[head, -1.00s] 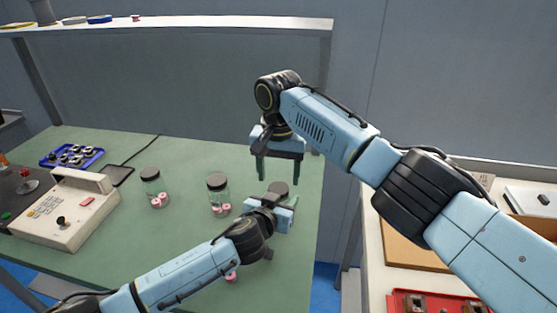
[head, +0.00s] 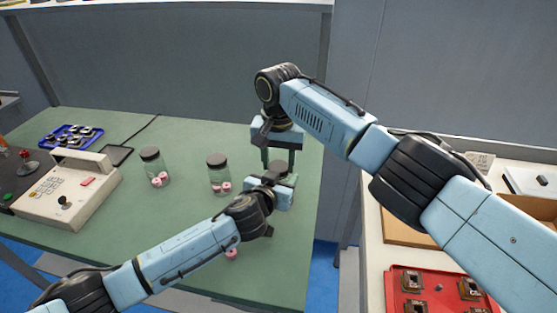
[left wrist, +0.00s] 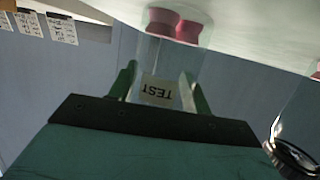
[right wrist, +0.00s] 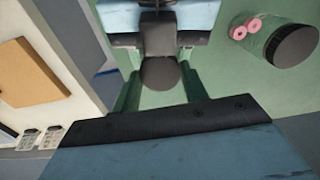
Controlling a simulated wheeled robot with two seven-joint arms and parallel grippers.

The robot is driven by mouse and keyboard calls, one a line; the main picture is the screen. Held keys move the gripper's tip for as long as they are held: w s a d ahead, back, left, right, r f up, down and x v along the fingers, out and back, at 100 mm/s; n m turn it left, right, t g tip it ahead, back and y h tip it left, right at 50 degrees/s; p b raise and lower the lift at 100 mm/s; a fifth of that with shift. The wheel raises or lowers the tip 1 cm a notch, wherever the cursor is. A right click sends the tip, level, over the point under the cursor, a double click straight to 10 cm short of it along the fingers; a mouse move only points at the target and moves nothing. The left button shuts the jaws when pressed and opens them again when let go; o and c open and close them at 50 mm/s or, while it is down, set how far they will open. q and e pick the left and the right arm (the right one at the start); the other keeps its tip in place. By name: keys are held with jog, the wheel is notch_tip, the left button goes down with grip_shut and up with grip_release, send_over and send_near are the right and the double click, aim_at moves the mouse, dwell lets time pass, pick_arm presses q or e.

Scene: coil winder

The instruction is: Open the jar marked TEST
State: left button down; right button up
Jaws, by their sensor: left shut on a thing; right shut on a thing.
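The jar marked TEST is clear, with its label (left wrist: 158,92) upside down in the left wrist view and pink pieces (left wrist: 175,25) inside. My left gripper (head: 272,192) is shut around the jar's side, one finger on each side of the label in the left wrist view (left wrist: 158,85). The jar's dark round lid (right wrist: 160,73) shows in the right wrist view between the fingers of my right gripper (right wrist: 162,88). In the head view my right gripper (head: 278,166) points down from above, shut on the lid. My left gripper hides most of the jar there.
Two other dark-lidded jars (head: 155,168) (head: 219,175) with pink pieces stand to the left on the green table (head: 150,225). A control box (head: 65,190) and a blue tray (head: 70,137) are farther left. A side bench with a red tray (head: 435,290) is at right.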

jog(key=n, duration=0.3)
jog(key=o, duration=1.1)
jog(key=shift+r, duration=0.1)
jog(key=shift+r, duration=2.2)
pick_arm(q)
jog(key=c, duration=0.6)
grip_release()
